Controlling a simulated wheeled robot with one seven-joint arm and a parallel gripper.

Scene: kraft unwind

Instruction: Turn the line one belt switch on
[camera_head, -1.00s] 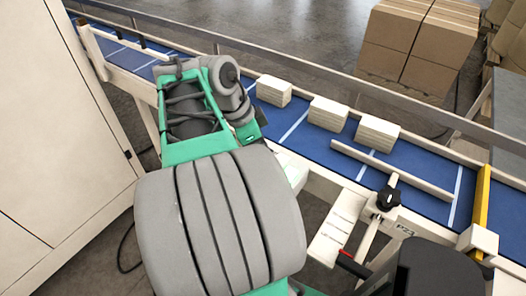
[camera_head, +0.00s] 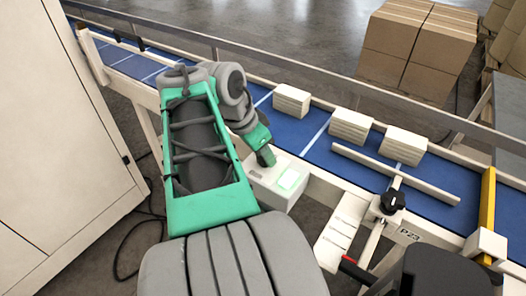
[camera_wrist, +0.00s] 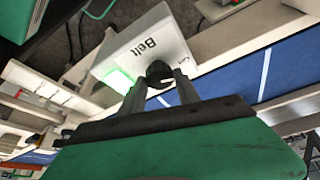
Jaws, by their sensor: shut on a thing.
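The belt switch is a pale box marked "Belt" (camera_wrist: 150,42) with a dark knob (camera_wrist: 158,70), seen in the wrist view. My gripper (camera_wrist: 165,78) has its two fingers closed around this knob. A lit green lamp (camera_wrist: 117,80) glows on the box beside the fingers. My gripper (camera_head: 266,158) reaches down to the box there.
The blue conveyor belt (camera_head: 318,152) carries several pale stacks, including one at the middle (camera_head: 350,125). A guide rail (camera_head: 397,172) and a yellow post (camera_head: 487,215) stand at right. A tall pale cabinet (camera_head: 65,140) is at left. Cartons (camera_head: 415,45) stand behind.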

